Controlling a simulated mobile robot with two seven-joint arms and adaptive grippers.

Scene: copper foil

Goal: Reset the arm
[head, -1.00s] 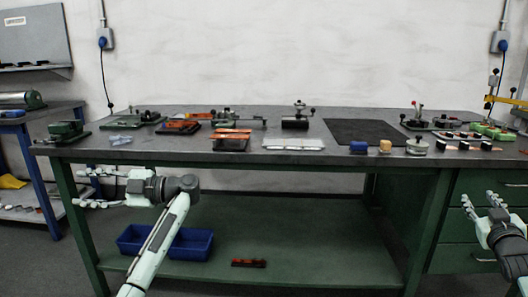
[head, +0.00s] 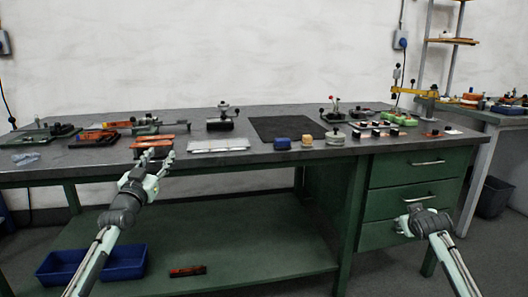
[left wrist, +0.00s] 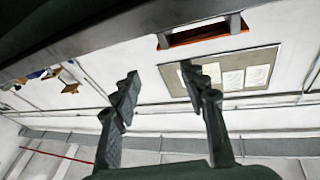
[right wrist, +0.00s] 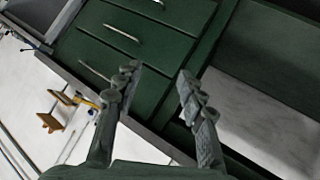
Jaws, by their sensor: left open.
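My left gripper (head: 155,160) is raised at the front edge of the workbench (head: 95,160), in front of a block with orange strips (head: 152,140). In the left wrist view its two fingers (left wrist: 165,90) are apart with nothing between them. An orange piece (left wrist: 207,34) shows beyond them at the bench edge. My right gripper (head: 405,224) is in front of the green drawers (head: 412,198), low at the right. In the right wrist view its fingers (right wrist: 157,80) are apart and empty, pointing towards the drawers (right wrist: 140,45). Its fingertips are hard to make out in the head view.
Along the bench front lie a pale tray (head: 218,146), a blue block (head: 282,143), a yellow block (head: 307,141) and a round metal part (head: 335,138). Blue bins (head: 122,262) and an orange-red part (head: 187,271) are on the lower shelf.

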